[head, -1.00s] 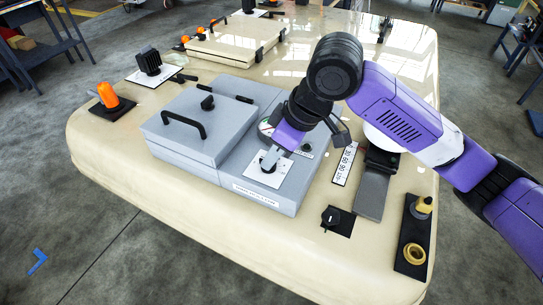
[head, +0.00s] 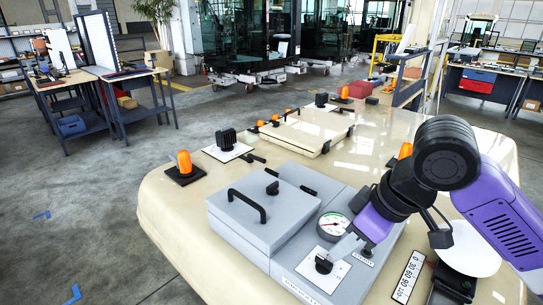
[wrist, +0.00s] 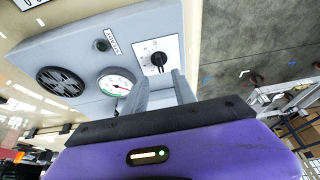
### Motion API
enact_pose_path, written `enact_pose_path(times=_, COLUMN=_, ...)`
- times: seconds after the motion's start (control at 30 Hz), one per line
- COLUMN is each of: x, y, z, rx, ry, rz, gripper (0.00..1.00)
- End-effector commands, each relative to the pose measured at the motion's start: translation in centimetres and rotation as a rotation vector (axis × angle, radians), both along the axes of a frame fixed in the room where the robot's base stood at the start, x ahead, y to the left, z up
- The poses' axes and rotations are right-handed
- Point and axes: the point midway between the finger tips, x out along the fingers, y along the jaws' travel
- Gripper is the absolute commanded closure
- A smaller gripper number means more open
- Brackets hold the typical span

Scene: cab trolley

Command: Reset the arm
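My gripper (head: 338,249) is over the grey control box (head: 285,268) on the cream trolley top. Its two grey fingers stand apart in the wrist view (wrist: 161,78), with nothing held between them. A black rotary knob (wrist: 158,59) on a white dial plate (wrist: 167,43) lies just beyond the fingertips. The knob also shows in the head view (head: 323,263), beside the fingertips. I cannot tell whether they touch it. A round gauge (wrist: 116,84) with a green band and red needle is left of the fingers in the wrist view.
A lid with a black handle (head: 248,205) is on the box. Orange beacons (head: 184,162), a black finned block (head: 226,139) and a cream hatch (head: 310,135) are on the trolley (head: 165,225). A white label strip (head: 408,277) lies right of the box. Workbenches stand farther back.

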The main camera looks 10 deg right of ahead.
Motion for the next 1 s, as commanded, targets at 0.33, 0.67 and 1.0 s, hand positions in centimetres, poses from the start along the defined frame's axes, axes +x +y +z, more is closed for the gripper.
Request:
enact_pose_path(times=0.33, x=5.7, y=3.0, z=5.2, rx=0.156, ry=-0.322, rz=0.001, gripper=0.67)
enact_pose_path(times=0.67, x=9.7, y=6.6, z=14.3, rx=0.513, ry=-0.778, rz=-0.071, gripper=0.67)
enact_pose_path(times=1.0, x=8.5, y=4.9, z=19.0, rx=0.838, ry=-1.159, rz=-0.298, gripper=0.67)
